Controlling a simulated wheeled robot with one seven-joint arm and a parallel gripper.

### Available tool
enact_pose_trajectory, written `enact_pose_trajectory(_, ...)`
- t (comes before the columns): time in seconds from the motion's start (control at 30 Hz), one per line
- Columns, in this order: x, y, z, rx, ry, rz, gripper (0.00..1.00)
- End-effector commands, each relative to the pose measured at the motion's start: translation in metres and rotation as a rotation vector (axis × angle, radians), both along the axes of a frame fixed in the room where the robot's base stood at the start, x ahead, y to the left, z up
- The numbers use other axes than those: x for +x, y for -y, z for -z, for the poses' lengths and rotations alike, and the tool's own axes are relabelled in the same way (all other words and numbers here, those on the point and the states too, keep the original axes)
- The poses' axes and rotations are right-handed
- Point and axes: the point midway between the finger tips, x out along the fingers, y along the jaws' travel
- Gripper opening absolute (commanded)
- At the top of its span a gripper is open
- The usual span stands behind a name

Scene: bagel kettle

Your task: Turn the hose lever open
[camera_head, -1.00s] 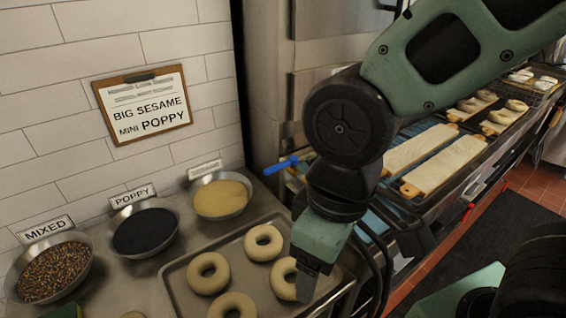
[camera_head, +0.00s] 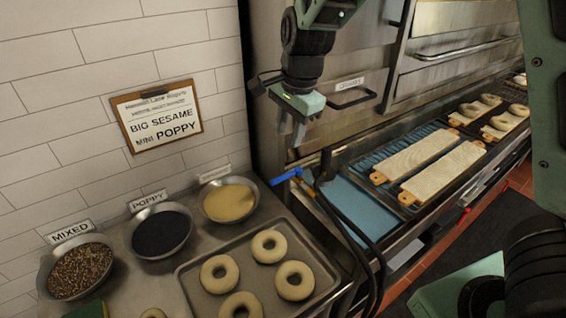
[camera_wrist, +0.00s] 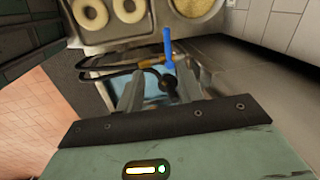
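The blue hose lever (camera_head: 285,176) sticks out to the left from a brass fitting with black hoses (camera_head: 350,225), beside the bagel tray. My gripper (camera_head: 291,142) hangs pointing down above the lever, apart from it, with its two fingers spread and nothing between them. In the wrist view the blue lever (camera_wrist: 168,48) shows beyond the fingertips of my gripper (camera_wrist: 157,80), nearer the right finger. A dark round knob or hose end shows between and behind the fingers; I cannot tell which.
A tray of bagels (camera_head: 190,285) lies in front of the lever. Bowls of seeds (camera_head: 230,200) stand along the tiled wall. A blue-bottomed basin (camera_head: 350,200) and bagel boards (camera_head: 418,158) lie to the right. A steel oven front (camera_head: 440,60) rises behind.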

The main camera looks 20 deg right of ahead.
Motion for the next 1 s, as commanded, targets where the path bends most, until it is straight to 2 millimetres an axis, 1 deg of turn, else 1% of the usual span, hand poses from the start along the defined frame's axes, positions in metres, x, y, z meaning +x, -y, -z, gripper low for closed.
enact_pose_trajectory(0.03, 0.008, 0.004, -0.005, -0.004, 0.008, 0.048, 0.37)
enact_pose_trajectory(0.1, 0.015, 0.009, -0.005, -0.005, 0.015, 0.092, 0.37)
enact_pose_trajectory(0.17, 0.017, 0.01, -0.003, -0.006, 0.017, 0.107, 0.37)
enact_pose_trajectory(0.27, 0.019, 0.01, 0.007, -0.006, 0.016, 0.11, 0.37)
enact_pose_trajectory(0.37, 0.021, 0.009, 0.024, -0.007, 0.014, 0.11, 0.37)
enact_pose_trajectory(0.8, 0.038, 0.005, 0.113, -0.005, 0.014, 0.108, 0.37)
enact_pose_trajectory(0.9, 0.042, 0.004, 0.131, -0.005, 0.014, 0.107, 0.37)
enact_pose_trajectory(1.0, 0.045, 0.003, 0.145, -0.004, 0.016, 0.107, 0.37)
